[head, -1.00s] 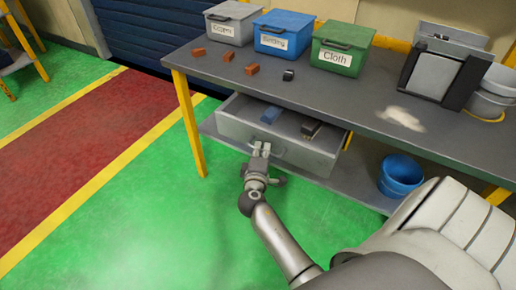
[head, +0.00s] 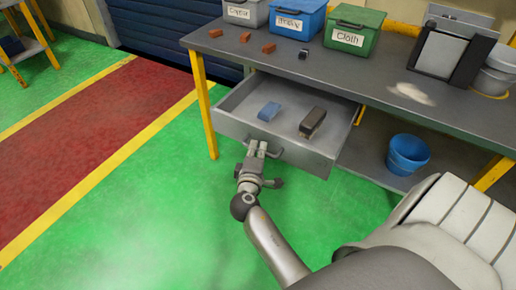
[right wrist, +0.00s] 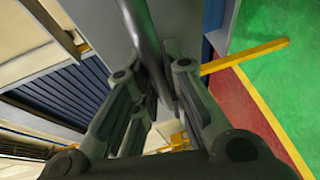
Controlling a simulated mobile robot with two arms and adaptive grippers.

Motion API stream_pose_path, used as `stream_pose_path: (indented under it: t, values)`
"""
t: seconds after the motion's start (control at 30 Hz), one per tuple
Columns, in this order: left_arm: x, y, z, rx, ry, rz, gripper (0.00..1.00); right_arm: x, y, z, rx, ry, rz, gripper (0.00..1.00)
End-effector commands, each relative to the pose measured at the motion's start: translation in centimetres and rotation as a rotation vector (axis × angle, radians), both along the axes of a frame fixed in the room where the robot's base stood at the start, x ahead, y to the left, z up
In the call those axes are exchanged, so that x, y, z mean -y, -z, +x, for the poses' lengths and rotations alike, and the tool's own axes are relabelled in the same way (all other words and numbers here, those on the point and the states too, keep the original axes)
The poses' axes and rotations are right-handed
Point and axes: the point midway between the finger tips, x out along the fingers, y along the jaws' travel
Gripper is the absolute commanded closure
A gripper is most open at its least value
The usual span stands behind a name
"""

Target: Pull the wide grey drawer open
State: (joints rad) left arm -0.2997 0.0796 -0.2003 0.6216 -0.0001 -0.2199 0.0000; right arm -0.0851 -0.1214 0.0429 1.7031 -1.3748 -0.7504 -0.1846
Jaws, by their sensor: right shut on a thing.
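The wide grey drawer (head: 303,158) hangs under the workbench in the head view and stands well open. A blue object (head: 269,111) and a dark brush-like object (head: 312,121) lie inside it. My right gripper (head: 257,148) is at the drawer's front and is shut on its handle (head: 273,153). In the right wrist view the handle (right wrist: 157,50) runs as a grey bar between the fingers (right wrist: 155,95), beside the drawer's grey front. My left gripper is not in view.
The workbench (head: 440,115) carries a grey, a blue (head: 298,17) and a green box (head: 353,30), several small orange blocks and a dark stand (head: 447,45). A blue bucket (head: 407,153) stands on the lower shelf at right. The green floor in front is clear.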

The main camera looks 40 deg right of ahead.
Motion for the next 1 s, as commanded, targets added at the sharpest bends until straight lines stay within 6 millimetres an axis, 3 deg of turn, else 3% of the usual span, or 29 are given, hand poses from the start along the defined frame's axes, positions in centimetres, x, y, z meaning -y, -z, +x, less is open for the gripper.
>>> stream_pose_path:
  t: [0.23, 0.27, 0.4, 0.77, 1.0]
  values:
    - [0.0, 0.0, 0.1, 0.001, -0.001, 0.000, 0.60, 0.0, 0.1, 0.0, -0.002, 0.001, 0.001, 1.00]
    - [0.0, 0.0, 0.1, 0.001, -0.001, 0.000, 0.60, 0.0, 0.1, 0.0, -0.002, 0.001, 0.001, 0.85]
    - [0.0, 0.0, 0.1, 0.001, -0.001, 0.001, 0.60, 0.0, 0.1, 0.0, -0.002, 0.001, 0.001, 0.67]
    - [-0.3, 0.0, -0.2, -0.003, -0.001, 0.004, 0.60, 0.0, -0.3, 0.0, 0.001, 0.000, 0.001, 0.66]
    - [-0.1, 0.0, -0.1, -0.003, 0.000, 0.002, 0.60, 0.0, -4.0, 0.1, 0.010, 0.002, 0.001, 0.66]
